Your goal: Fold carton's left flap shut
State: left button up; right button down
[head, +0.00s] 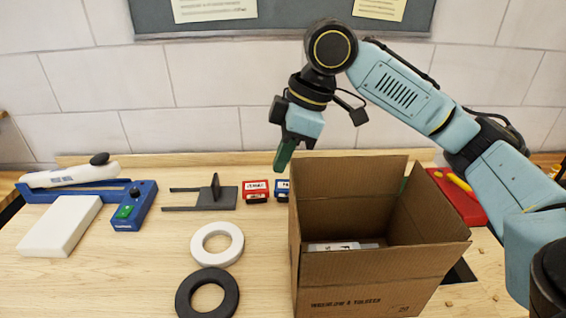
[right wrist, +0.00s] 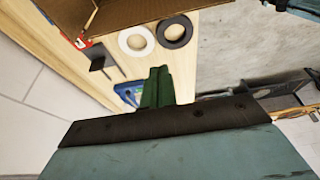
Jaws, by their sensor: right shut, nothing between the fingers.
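The open brown carton (head: 350,295) stands on the bench, with its flaps raised around the opening. Its left flap (head: 294,215) stands up and shows nearly edge-on in the head view. A white labelled item (head: 333,246) lies inside. My left gripper is not in view.
Left of the carton lie a white ring (head: 217,228) and a black ring (head: 186,297). Behind them are small red (head: 256,190) and blue boxes and a dark forked stand (head: 212,192). A red case (head: 458,200) is right.

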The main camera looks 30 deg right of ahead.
send_over(294, 218)
jog(key=w+a, duration=0.3)
jog(key=w, duration=0.1)
notch_tip(294, 218, down, 7)
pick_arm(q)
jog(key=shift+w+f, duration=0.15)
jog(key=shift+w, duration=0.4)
pick_arm(e)
jog(key=d, duration=0.1)
jog(key=s+d, duration=0.2)
jog(key=shift+d+f, duration=0.2)
jog(key=shift+f, duration=0.05)
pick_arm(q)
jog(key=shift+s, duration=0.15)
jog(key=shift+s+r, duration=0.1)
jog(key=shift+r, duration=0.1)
pick_arm(e)
jog(key=shift+w, duration=0.15)
